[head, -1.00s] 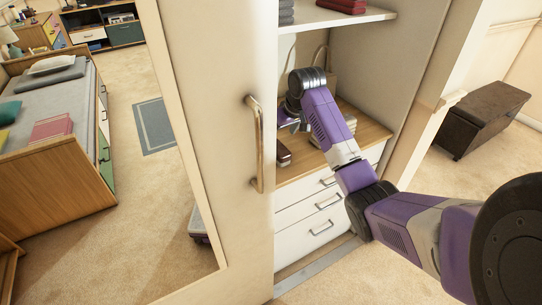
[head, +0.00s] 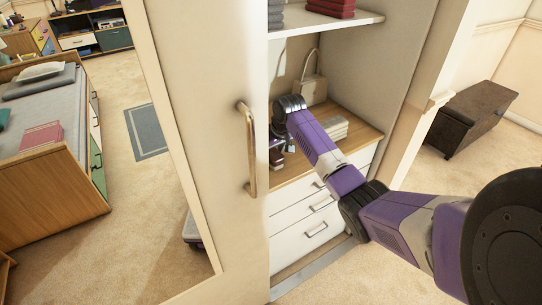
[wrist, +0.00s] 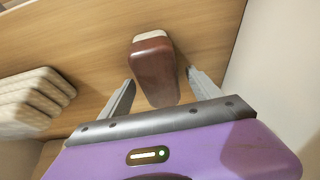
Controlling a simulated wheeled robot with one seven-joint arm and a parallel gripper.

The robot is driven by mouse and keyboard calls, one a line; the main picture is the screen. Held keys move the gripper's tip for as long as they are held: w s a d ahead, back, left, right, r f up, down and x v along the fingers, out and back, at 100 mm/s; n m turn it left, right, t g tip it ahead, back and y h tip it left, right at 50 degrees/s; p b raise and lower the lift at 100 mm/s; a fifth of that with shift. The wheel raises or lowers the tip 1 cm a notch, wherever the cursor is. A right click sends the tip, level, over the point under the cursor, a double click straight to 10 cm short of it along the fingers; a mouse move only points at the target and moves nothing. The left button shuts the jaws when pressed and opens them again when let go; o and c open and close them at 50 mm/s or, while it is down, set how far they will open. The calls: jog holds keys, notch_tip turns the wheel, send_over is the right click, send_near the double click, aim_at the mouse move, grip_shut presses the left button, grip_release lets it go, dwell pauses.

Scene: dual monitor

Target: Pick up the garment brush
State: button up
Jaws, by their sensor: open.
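The garment brush (wrist: 152,66), with a glossy reddish-brown back and a pale part at its far end, lies on the wooden top of the drawer unit in the wrist view. My gripper (wrist: 161,80) is open, with one finger on each side of the brush's near part. Gaps show between the fingers and the brush, and the palm hides its near end. In the head view, my gripper (head: 284,146) is low inside the wardrobe, and a small dark part of the brush (head: 276,157) shows beside the door edge.
A stack of folded pale cloth (wrist: 32,102) lies left of the brush; it also shows in the head view (head: 335,128). A beige handbag (head: 312,90) stands behind. The mirrored door with its handle (head: 250,150) is close on the left, and a shelf (head: 330,22) is above.

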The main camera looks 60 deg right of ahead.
jog(key=shift+f, duration=0.2)
dwell(0.6)
jog(key=c, duration=1.5)
jog(key=shift+c, duration=0.2)
jog(key=shift+r, duration=0.15)
notch_tip(320, 180, up, 20)
jog(key=shift+b, duration=0.45)
jog(key=shift+r, duration=0.1)
